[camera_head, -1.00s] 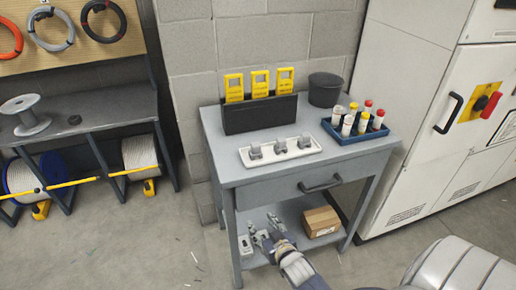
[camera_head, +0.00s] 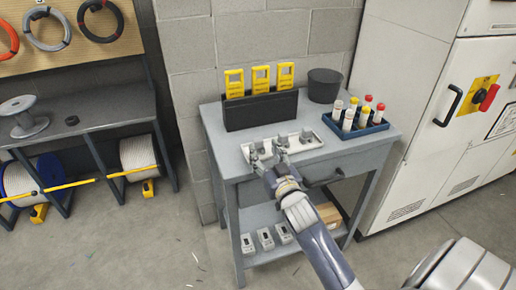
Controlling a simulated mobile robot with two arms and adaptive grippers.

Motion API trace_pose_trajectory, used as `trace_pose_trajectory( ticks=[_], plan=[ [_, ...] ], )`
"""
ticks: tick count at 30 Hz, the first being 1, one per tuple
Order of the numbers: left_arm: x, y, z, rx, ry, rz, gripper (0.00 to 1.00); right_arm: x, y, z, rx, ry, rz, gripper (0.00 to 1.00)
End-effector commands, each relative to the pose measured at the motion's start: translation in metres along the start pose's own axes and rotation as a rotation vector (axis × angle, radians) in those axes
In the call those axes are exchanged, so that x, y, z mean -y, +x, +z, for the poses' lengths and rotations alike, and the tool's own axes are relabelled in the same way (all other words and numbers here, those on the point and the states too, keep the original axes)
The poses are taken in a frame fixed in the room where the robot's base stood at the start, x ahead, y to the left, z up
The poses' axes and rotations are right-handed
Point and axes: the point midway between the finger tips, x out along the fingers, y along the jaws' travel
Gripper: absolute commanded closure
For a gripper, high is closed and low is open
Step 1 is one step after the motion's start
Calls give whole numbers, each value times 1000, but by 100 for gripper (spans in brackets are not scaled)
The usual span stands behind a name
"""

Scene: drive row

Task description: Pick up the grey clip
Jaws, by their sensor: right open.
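A white tray (camera_head: 318,143) holding small grey clips lies on the front of the grey cart top. The clip at the tray's right end (camera_head: 306,136) shows clear of my gripper. My right gripper (camera_head: 266,151) reaches in from below, its open fingers at the left and middle part of the tray. The fingers partly hide the other clips there, and I cannot tell whether they touch one. My left gripper is not in view.
A black holder (camera_head: 261,111) with yellow tags stands behind the tray. A dark round bin (camera_head: 324,86) and a blue rack (camera_head: 357,130) of capped tubes stand to the right. Several pale devices (camera_head: 265,239) and a cardboard box (camera_head: 328,214) sit on the lower shelf.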

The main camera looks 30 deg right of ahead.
Motion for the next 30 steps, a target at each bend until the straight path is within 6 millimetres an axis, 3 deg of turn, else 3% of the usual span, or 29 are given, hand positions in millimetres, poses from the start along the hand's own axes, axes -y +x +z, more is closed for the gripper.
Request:
trace_pose_trajectory(
  ticks=[9, 18, 25, 30],
  plan=[
    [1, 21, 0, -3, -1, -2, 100, 1, 41, 0, -2, -2, -2, 52],
    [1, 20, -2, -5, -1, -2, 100, 1, 45, -1, 0, -1, -1, 52],
    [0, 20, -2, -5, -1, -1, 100, 1, 45, -1, 0, -1, -1, 99],
    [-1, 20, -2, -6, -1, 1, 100, 1, 45, -1, -1, -1, -2, 99]
  ],
)
